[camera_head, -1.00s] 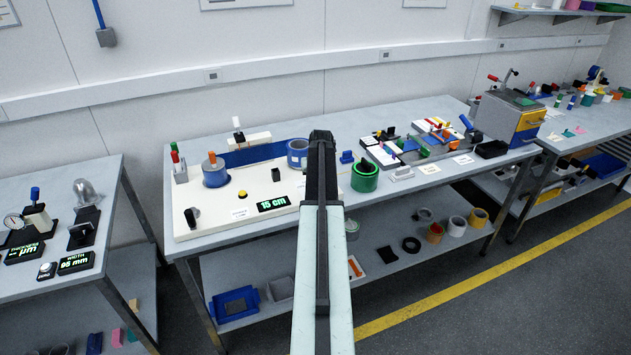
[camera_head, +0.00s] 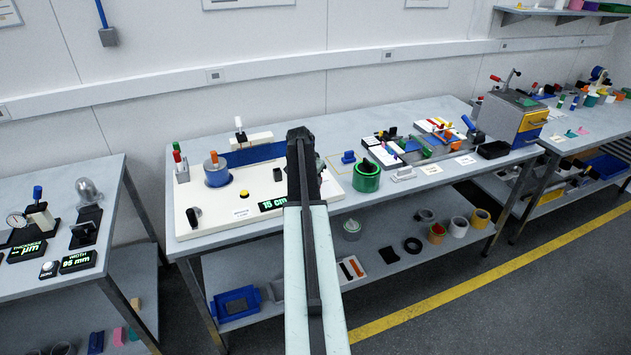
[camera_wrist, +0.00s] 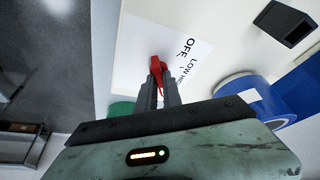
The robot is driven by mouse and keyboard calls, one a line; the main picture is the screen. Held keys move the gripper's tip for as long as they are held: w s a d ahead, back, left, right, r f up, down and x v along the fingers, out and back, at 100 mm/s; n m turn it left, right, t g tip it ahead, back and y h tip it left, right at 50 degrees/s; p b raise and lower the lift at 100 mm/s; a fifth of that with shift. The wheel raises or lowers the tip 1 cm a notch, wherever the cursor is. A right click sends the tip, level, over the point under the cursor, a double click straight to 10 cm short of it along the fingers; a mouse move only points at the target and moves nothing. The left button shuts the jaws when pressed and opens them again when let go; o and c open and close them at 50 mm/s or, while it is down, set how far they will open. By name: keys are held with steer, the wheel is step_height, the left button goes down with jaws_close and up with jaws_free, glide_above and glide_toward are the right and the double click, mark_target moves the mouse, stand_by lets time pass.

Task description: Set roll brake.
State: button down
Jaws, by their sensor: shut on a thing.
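My gripper (camera_wrist: 160,92) is shut on a red lever (camera_wrist: 157,66) in the wrist view. The lever stands over a white label (camera_wrist: 160,45) printed with "OFF", "LOW" and a partly covered word. The red tip lies beside the "OFF" print; the exact setting cannot be told. A blue roll (camera_wrist: 236,84) is just right of the jaws. In the head view my gripper (camera_head: 302,138) is over the right part of the white board (camera_head: 215,218), and my arm hides the lever. Another blue roll (camera_head: 216,172) with an orange-topped post sits on the board's left, joined to blue film (camera_head: 255,154).
A green roll (camera_head: 366,178) stands right of the board. A display reading "15 cm" (camera_head: 271,204) is at the board's front, partly covered by my arm. A small black block (camera_wrist: 283,22) is at the wrist view's upper right. Several tools crowd the table's right side.

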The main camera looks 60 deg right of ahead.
steer(key=shift+w+a+m, duration=0.15)
steer(key=shift+w+m, duration=0.05)
steer(key=shift+m, duration=0.2)
steer(key=c, duration=1.5)
jaws_free()
steer(key=p+v, duration=0.7)
steer(key=shift+r, duration=0.4)
steer(key=shift+a, duration=0.1)
